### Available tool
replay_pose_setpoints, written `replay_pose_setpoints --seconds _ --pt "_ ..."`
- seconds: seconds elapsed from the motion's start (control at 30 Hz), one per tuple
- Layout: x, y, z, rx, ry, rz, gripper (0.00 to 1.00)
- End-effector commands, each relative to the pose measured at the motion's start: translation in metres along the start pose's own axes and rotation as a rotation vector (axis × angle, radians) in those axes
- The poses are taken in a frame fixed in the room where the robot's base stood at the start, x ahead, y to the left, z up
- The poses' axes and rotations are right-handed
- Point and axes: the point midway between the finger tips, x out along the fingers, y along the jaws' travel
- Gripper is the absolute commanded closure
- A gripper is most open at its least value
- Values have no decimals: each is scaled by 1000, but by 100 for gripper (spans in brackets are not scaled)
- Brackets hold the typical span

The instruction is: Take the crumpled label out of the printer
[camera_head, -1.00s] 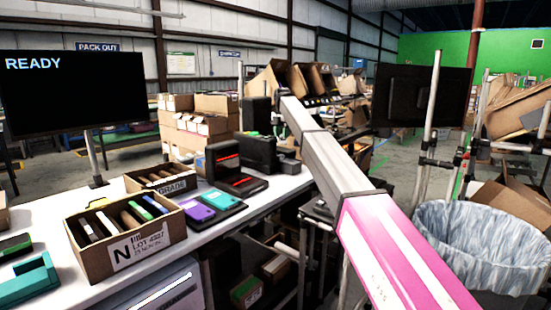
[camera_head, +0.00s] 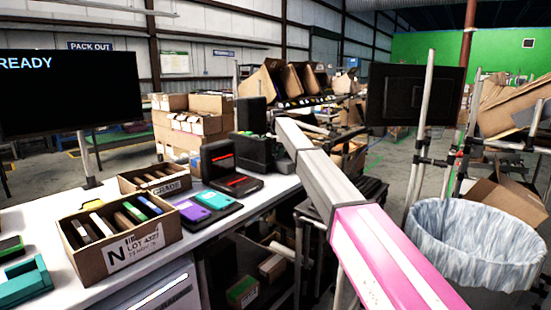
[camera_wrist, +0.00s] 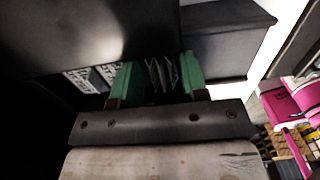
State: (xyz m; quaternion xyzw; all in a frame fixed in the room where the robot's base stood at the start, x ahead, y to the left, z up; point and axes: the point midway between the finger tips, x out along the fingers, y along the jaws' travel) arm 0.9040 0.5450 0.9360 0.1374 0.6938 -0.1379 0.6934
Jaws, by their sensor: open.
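In the wrist view, my gripper (camera_wrist: 158,66) has two green fingers spread apart, reaching in against a black housing that looks like the printer (camera_wrist: 222,42). A crumpled, pleated pale piece, apparently the label (camera_wrist: 162,74), shows between the fingers. It sits nearer the right finger; whether it touches either is unclear. A flat printed patch (camera_wrist: 92,78) lies left of the fingers. In the head view, the black machine (camera_head: 258,152) at the bench's far end appears to be the printer. My arm's far end is beside it; the fingers are hidden there.
On the white bench (camera_head: 205,240) stand an open carton marked N (camera_head: 120,262), a second carton behind it, a purple-and-teal pad (camera_head: 208,204) and a black stand with a red line (camera_head: 230,172). A lined bin (camera_head: 475,250) stands at right.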

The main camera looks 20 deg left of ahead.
Motion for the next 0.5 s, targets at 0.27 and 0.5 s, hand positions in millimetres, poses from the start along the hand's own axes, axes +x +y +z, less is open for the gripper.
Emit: replay_pose_setpoints --seconds 0.27,0.5 --pt "5 0 0 1 -1 1 60" --pt "4 0 0 1 -1 1 89"
